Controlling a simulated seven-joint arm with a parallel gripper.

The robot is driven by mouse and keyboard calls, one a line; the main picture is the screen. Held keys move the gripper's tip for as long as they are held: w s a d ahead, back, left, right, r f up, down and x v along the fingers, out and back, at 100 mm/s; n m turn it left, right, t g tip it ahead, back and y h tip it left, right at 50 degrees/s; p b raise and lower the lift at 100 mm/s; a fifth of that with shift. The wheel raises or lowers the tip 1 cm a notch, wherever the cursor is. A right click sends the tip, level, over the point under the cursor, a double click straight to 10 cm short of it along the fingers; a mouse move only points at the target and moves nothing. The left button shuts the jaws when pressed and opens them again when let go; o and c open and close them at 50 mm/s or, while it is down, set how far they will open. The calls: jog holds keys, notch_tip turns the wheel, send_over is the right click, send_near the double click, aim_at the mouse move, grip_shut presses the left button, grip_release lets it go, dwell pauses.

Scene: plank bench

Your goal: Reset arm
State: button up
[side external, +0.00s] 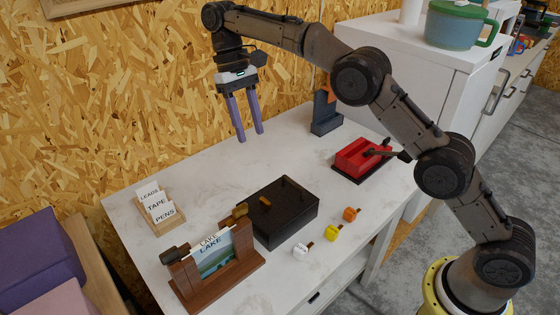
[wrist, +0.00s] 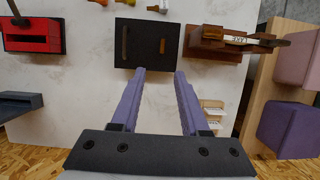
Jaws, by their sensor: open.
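My gripper (side external: 250,138) hangs above the back part of the white bench top (side external: 185,165). Its two purple fingers point down and stand apart with nothing between them. In the wrist view the gripper (wrist: 158,72) is also open and empty, with the black box (wrist: 165,44) beyond its fingertips. In the side view the black box (side external: 285,210) sits on the bench, lower and in front of the gripper, not touching it.
A wooden stand (side external: 215,264) with a lake card is at front left, and a label holder (side external: 160,207) behind it. A red block device (side external: 360,158) is at right. Small white, yellow (side external: 332,232) and orange pieces lie in front. The bench's back middle is clear.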

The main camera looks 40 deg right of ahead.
jog(key=s+d+r+t, duration=0.1)
jog(key=s+d+r, duration=0.2)
jog(key=s+r, duration=0.3)
jog(key=s+d+r+m+t, duration=0.1)
jog(key=s+d+r+t, duration=0.15)
jog(key=s+r, duration=0.35)
jog(key=s+d+r+t, duration=0.1)
jog(key=s+d+r, duration=0.2)
jog(key=s+r, duration=0.25)
jog(key=s+d+f+t, duration=0.2)
jog(key=s, duration=0.6)
jog(key=s+d+f+t, duration=0.1)
jog(key=s+f, duration=0.3)
jog(key=f, duration=0.3)
jog(key=s+d+f+n+t, duration=0.1)
jog(key=s+f+t, duration=0.1)
jog(key=s+f, duration=0.2)
notch_tip(320, 180, down, 3)
jog(key=shift+s+d+f, duration=0.15)
jog(key=shift+s+d, duration=0.05)
jog(key=shift+d, duration=0.1)
jog(key=shift+c, duration=0.2)
